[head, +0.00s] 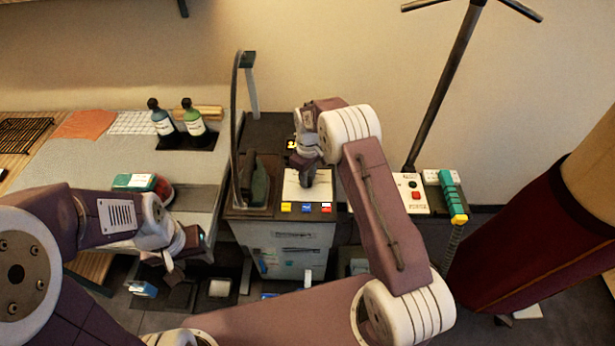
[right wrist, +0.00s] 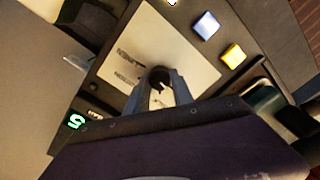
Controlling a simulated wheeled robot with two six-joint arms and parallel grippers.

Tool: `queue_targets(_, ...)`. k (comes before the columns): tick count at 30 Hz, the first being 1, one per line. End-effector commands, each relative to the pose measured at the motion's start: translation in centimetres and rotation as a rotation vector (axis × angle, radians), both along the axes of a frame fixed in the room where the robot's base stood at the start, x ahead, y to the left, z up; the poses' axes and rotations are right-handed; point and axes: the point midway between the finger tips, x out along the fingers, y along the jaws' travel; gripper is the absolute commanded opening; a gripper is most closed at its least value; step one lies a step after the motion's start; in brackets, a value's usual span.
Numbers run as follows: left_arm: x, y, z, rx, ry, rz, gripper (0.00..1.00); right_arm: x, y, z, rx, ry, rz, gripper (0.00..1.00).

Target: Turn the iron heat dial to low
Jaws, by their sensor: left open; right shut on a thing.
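The heat dial (right wrist: 159,73) is a dark round knob on a white plate (right wrist: 187,55) with printed fabric words, one reading like "LINEN". My right gripper (right wrist: 158,88) is shut on the dial from above, a finger on either side. In the head view my right gripper (head: 308,178) reaches down onto the white plate, and the dial is hidden there. The dial's pointer setting cannot be read. A dark iron (head: 261,186) stands on a rest left of the plate. My left gripper (head: 176,272) is open and empty, low in front of the ironing board.
Yellow (head: 286,207), blue (head: 306,208) and red (head: 326,208) buttons line the station's front edge. A lit green digit (right wrist: 76,122) shows beside the plate. Two bottles (head: 163,122) (head: 193,122) stand on the grey board (head: 90,165). A control box (head: 398,192) is at right.

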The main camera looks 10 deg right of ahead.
Motion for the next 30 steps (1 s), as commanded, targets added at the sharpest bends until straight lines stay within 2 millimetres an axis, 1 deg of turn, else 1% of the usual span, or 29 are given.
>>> queue_targets(15,0.0,0.0,0.0,0.000,0.000,0.000,0.50,0.1,0.0,0.1,0.000,-0.002,0.016,0.00)
queue_targets(16,0.0,0.0,0.0,0.000,0.000,0.000,0.50,0.1,0.0,0.1,-0.001,-0.002,0.016,0.37)
queue_targets(17,0.0,0.0,0.0,0.000,0.000,0.000,0.50,0.1,0.0,0.1,0.000,-0.002,0.016,0.45)
queue_targets(18,0.0,0.0,0.0,0.000,0.000,0.000,0.50,0.1,0.0,0.1,0.000,-0.002,0.016,0.50)
queue_targets(26,0.0,0.0,0.0,0.000,0.000,0.000,0.50,0.0,0.0,0.1,-0.001,-0.001,0.014,0.50)
queue_targets(28,0.0,0.0,-0.1,0.000,0.000,0.000,0.50,0.1,0.0,0.4,0.000,-0.003,0.014,0.50)
queue_targets(30,0.0,0.0,-0.3,0.000,0.000,0.000,0.50,0.1,0.0,1.4,0.000,-0.004,0.014,0.50)
